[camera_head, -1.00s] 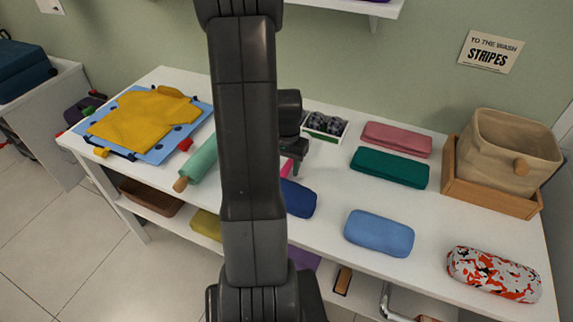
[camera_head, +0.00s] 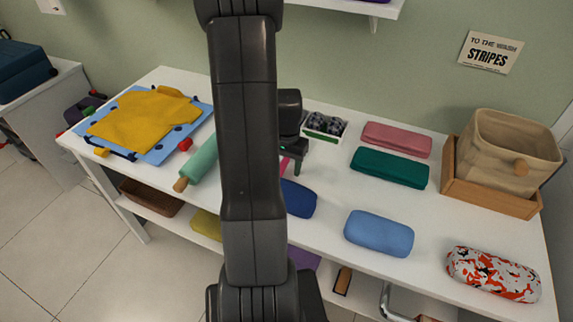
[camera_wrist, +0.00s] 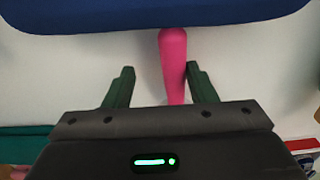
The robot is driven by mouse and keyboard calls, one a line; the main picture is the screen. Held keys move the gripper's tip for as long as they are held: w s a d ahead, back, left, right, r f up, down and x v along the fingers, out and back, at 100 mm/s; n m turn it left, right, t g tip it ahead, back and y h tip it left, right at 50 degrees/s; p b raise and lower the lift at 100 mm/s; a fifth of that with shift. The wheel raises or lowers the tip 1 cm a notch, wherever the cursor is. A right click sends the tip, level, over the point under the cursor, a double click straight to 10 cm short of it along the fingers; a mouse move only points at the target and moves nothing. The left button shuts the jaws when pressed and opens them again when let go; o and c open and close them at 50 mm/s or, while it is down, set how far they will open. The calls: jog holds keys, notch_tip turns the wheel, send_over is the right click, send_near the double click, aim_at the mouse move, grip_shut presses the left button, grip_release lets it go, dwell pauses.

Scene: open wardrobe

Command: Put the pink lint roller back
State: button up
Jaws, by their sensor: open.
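The pink lint roller shows in the wrist view as a pink handle (camera_wrist: 173,62) lying on the white table top. My gripper (camera_wrist: 160,72) is open, with the handle between its fingers, closer to the right finger. The handle's upper end reaches the edge of a dark blue bundle, and its lower end is hidden behind my gripper body. In the head view only a bit of pink (camera_head: 284,164) shows beside my gripper (camera_head: 292,168). My arm hides the rest.
The dark blue bundle (camera_head: 298,198) lies close in front of my gripper. A white box of dark rolled items (camera_head: 325,126) stands behind it. Pink (camera_head: 396,139), green (camera_head: 389,168) and light blue (camera_head: 379,233) bundles lie to the right. A green rolling pin (camera_head: 198,163) lies left.

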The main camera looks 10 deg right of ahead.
notch_tip(320, 180, up, 9)
jog(key=p, duration=0.6)
jog(key=shift+f, duration=0.25)
notch_tip(320, 180, down, 9)
jog(key=b, duration=0.6)
jog(key=shift+r, duration=0.2)
jog(key=shift+r, duration=0.1)
